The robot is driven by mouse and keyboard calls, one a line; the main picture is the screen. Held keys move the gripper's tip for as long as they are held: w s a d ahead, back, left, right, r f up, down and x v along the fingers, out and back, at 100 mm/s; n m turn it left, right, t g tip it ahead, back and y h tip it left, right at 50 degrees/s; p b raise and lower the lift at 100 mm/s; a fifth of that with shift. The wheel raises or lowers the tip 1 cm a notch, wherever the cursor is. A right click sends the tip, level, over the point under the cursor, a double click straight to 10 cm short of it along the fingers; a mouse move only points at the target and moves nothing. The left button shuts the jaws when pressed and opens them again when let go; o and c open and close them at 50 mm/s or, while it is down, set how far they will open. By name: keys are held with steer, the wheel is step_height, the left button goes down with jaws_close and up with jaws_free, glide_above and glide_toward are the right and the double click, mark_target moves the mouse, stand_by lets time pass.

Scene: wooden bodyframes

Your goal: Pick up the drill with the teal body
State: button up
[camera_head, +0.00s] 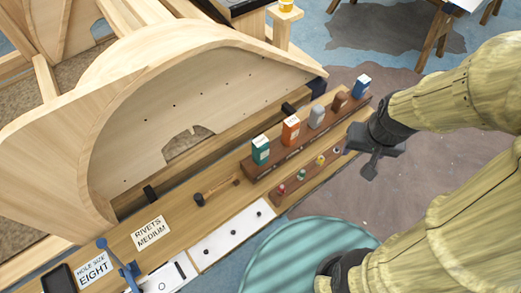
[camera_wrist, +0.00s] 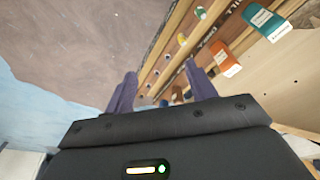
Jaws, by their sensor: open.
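A larger teal box (camera_head: 261,151) with a white label stands in the row behind, and also shows in the wrist view (camera_wrist: 258,17). My gripper (camera_head: 372,162) is open and empty, off the right end of the rack, apart from the teal piece. Its two fingers show in the wrist view (camera_wrist: 160,85).
Red (camera_head: 281,188) and yellow (camera_head: 320,160) small pieces flank the teal one. A hammer (camera_head: 212,191) lies left on the bench. A curved wooden frame (camera_head: 170,125) rises behind. Floor right of the rack is clear.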

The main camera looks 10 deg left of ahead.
steer(key=shift+o, duration=0.8)
steer(key=w+a+n+g+p, duration=0.1)
steer(key=w+a+n, duration=0.2)
steer(key=a, duration=0.3)
steer(key=w+a+n+p, duration=0.1)
steer(key=w+a+n, duration=0.1)
steer(key=a, duration=0.5)
steer(key=shift+w+f+n+g, duration=0.4)
steer(key=shift+w, duration=0.15)
steer(key=n+p, duration=0.2)
steer(key=n, duration=0.2)
glide_above(260, 141)
steer(key=shift+f+g, duration=0.4)
steer(key=shift+f, duration=0.45)
steer(key=shift+f, duration=0.1)
step_height(260, 141, down, 12)
steer(key=shift+p, duration=0.5)
steer(key=shift+f, duration=0.1)
steer(key=shift+w+f+p, duration=0.1)
steer(key=shift+f+p, duration=0.65)
steer(key=shift+f, duration=1.75)
